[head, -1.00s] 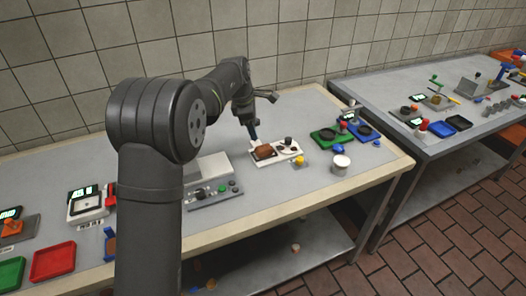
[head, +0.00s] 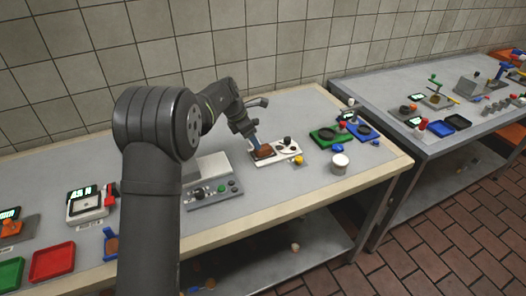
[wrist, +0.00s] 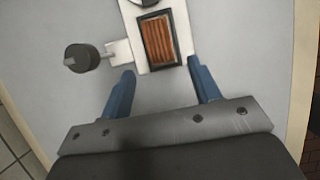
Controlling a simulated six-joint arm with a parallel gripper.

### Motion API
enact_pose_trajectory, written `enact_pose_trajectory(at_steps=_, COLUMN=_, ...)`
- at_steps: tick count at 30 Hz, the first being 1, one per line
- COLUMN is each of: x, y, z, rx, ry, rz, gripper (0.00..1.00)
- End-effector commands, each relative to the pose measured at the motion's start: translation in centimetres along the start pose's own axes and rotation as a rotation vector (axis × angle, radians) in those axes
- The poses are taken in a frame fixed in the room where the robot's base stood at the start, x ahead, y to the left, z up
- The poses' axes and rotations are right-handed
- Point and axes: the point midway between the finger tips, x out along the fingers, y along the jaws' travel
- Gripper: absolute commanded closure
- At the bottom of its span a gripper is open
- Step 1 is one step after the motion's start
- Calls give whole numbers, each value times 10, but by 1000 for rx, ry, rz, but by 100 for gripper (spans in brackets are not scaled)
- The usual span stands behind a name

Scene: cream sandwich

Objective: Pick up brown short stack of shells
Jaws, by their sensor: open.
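The brown short stack of shells (wrist: 160,38) shows in the wrist view as a ribbed brown block in a dark rectangular recess of a white plate (wrist: 121,47). In the head view the brown stack (head: 264,153) lies at the left end of the white plate (head: 291,152). My gripper (wrist: 161,66) has two blue fingers, spread apart with nothing between them. In the wrist view the stack lies just beyond the fingertips, between their lines. In the head view my gripper (head: 256,146) is right at the stack; whether it touches cannot be told.
A dark round knob on a post (wrist: 82,57) stands left of the plate in the wrist view. A grey control box (head: 213,190) sits left of the plate. A white cup (head: 340,164), a yellow knob (head: 298,160) and green (head: 327,138) and blue trays (head: 365,133) lie to the right.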

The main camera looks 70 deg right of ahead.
Motion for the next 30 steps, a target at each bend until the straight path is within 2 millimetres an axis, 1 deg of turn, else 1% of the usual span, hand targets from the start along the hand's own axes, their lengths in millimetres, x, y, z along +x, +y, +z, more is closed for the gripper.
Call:
enact_pose_trajectory(at_steps=5, x=10, y=-1, z=1, rx=1, ry=1, rz=-2, gripper=43)
enact_pose_trajectory(at_steps=8, x=23, y=-2, z=3, rx=1, ry=1, rz=-2, gripper=43)
enact_pose_trajectory(at_steps=12, x=45, y=-2, z=5, rx=0, ry=2, rz=-2, gripper=43)
enact_pose_trajectory(at_steps=14, x=51, y=-2, z=5, rx=0, ry=2, rz=-1, gripper=43)
enact_pose_trajectory(at_steps=16, x=54, y=-2, z=5, rx=0, ry=2, rz=0, gripper=43)
enact_pose_trajectory(at_steps=21, x=54, y=-2, z=5, rx=0, ry=2, rz=1, gripper=43)
enact_pose_trajectory(at_steps=23, x=54, y=-1, z=5, rx=-1, ry=2, rz=1, gripper=53)
enact_pose_trajectory(at_steps=24, x=54, y=-1, z=5, rx=-1, ry=2, rz=1, gripper=61)
enact_pose_trajectory(at_steps=28, x=54, y=-1, z=5, rx=-1, ry=2, rz=1, gripper=86)
enact_pose_trajectory(at_steps=30, x=54, y=-1, z=5, rx=-1, ry=1, rz=1, gripper=94)
